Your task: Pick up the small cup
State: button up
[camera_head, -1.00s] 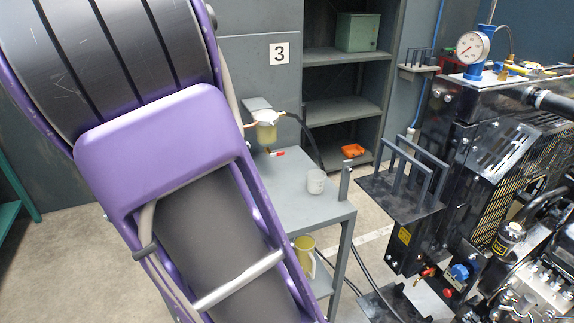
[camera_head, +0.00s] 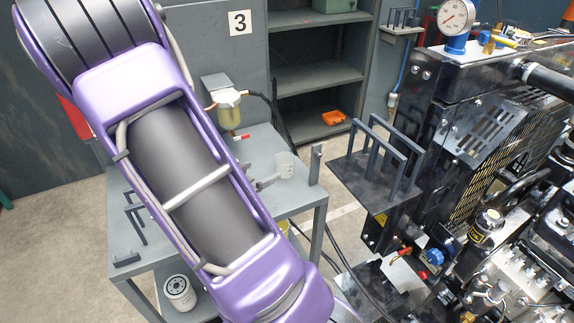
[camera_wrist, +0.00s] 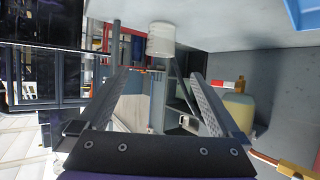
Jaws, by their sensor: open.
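The small cup (camera_head: 285,166) is pale grey and stands upright on the grey metal table (camera_head: 262,150), near its right end. In the wrist view the cup (camera_wrist: 161,40) is upside down in the picture, just beyond my fingertips and roughly centred between them. My gripper (camera_wrist: 159,72) is open, with nothing between its fingers.
A filter unit with a yellowish bowl (camera_head: 228,113) stands behind the cup, with a red-and-white item (camera_head: 240,137) near it. A grey post (camera_head: 315,165) rises at the table's right corner. A black rack (camera_head: 375,165) and engine stand to the right. A white filter (camera_head: 179,292) sits low.

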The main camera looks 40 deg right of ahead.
aim_at(289, 160)
jog(key=b+x, duration=0.1)
jog(key=x, duration=1.4)
jog(key=shift+w+d+f, duration=0.1)
jog(key=shift+f, duration=0.15)
jog(key=c, duration=1.2)
